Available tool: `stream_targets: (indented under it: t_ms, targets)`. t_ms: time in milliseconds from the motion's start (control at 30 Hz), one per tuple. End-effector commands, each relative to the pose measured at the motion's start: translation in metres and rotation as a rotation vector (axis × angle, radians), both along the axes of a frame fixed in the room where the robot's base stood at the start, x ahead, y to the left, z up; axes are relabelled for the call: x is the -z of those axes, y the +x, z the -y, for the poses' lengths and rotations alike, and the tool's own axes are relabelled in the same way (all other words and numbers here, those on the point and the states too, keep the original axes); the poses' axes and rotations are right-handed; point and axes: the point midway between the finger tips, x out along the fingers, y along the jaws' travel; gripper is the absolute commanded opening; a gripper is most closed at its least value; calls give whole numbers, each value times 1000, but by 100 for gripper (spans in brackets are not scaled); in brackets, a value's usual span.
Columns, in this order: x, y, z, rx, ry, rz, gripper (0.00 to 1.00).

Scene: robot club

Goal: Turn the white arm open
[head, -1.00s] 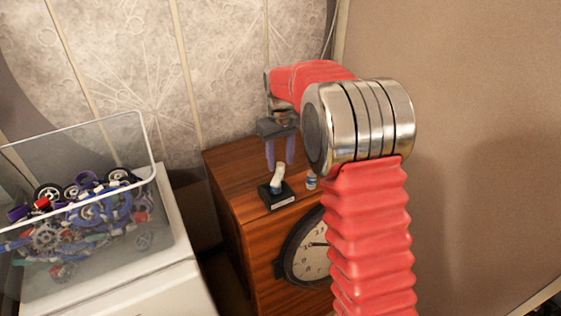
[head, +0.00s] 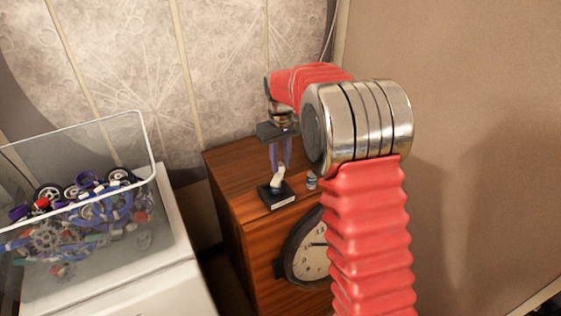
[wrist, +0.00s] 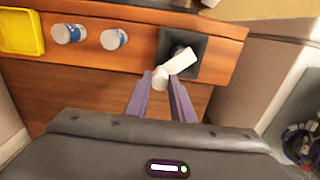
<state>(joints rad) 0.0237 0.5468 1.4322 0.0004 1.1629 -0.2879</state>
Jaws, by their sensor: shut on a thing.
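The white arm (head: 278,183) sits on a small black base (head: 281,201) with a light label, on top of the wooden cabinet. In the wrist view the white arm (wrist: 181,62) lies aslant across the dark base (wrist: 208,65), its rounded end between my two purple fingers. My gripper (head: 280,168) points down over it in the head view, and its fingertips (wrist: 160,80) are shut on that end of the white arm. The arm's pivot is partly hidden under the arm.
Beside the base, a small white and blue container (head: 311,183) stands on the wooden cabinet (head: 235,185). The wrist view shows two such containers and a yellow tray (wrist: 22,50). A clock (head: 310,258) is on the cabinet front. A clear bin (head: 130,215) of parts stands left.

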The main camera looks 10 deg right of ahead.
Motion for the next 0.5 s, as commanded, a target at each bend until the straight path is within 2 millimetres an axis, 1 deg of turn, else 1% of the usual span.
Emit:
stream_targets:
  t_ms: [267, 500]
  targets:
    - [0, 0, 1, 14, -1, 1, 0]
    - [0, 0, 1, 87, -1, 1, 0]
